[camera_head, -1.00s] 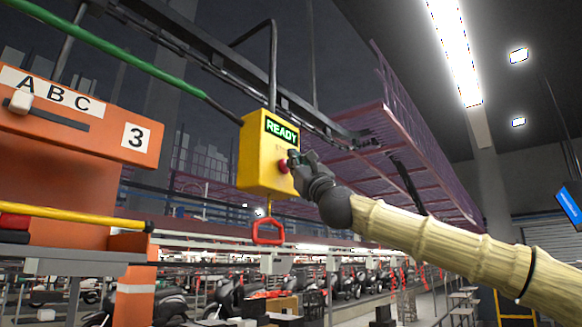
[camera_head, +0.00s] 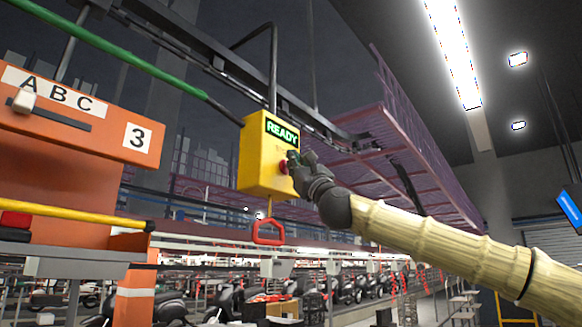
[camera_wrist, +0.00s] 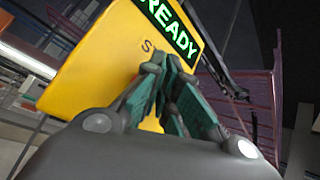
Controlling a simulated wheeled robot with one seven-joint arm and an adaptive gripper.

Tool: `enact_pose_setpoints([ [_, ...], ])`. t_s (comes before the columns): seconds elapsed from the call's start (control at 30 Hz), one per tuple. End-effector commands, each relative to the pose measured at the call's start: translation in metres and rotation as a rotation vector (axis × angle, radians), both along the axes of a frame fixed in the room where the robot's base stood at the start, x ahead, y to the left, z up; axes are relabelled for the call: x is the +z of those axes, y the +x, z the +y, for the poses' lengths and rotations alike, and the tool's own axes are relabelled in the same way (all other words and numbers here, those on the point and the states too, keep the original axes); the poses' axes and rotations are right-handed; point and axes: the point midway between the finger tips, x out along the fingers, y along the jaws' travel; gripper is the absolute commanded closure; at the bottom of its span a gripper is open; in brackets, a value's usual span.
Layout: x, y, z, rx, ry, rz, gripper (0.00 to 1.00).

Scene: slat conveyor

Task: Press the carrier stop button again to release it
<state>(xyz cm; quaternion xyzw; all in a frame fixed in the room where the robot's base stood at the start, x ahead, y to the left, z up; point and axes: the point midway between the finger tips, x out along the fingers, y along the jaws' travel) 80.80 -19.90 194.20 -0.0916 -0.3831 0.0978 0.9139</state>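The yellow control box (camera_head: 256,160) hangs under the overhead rail, with a green lit READY sign (camera_head: 282,132) at its top. The red stop button (camera_head: 283,167) sticks out from its front face, partly covered by my gripper. My gripper (camera_head: 291,160) is at the button; I cannot tell if it touches or presses it. In the wrist view, the fingers of my gripper (camera_wrist: 168,62) are together and empty in front of the yellow box (camera_wrist: 100,60). The button is hidden behind them there. READY (camera_wrist: 172,25) shows above the fingertips.
A red pull handle (camera_head: 268,232) hangs below the box. An orange cabinet (camera_head: 85,165) marked ABC and 3 stands at left, with a yellow bar (camera_head: 70,215) in front. A purple mesh guard (camera_head: 400,150) runs behind my arm. Scooters stand on the floor beyond.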

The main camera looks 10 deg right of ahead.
Motion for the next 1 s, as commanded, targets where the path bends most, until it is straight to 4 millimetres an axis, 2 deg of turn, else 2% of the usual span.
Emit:
enact_pose_setpoints([
  [0.17,-0.005,-0.005,-0.003,0.001,-0.002,0.003,1.00],
  [0.8,-0.002,-0.043,-0.034,0.000,0.000,0.000,1.00],
  [1.0,-0.001,-0.047,-0.037,0.000,0.000,0.001,1.00],
])
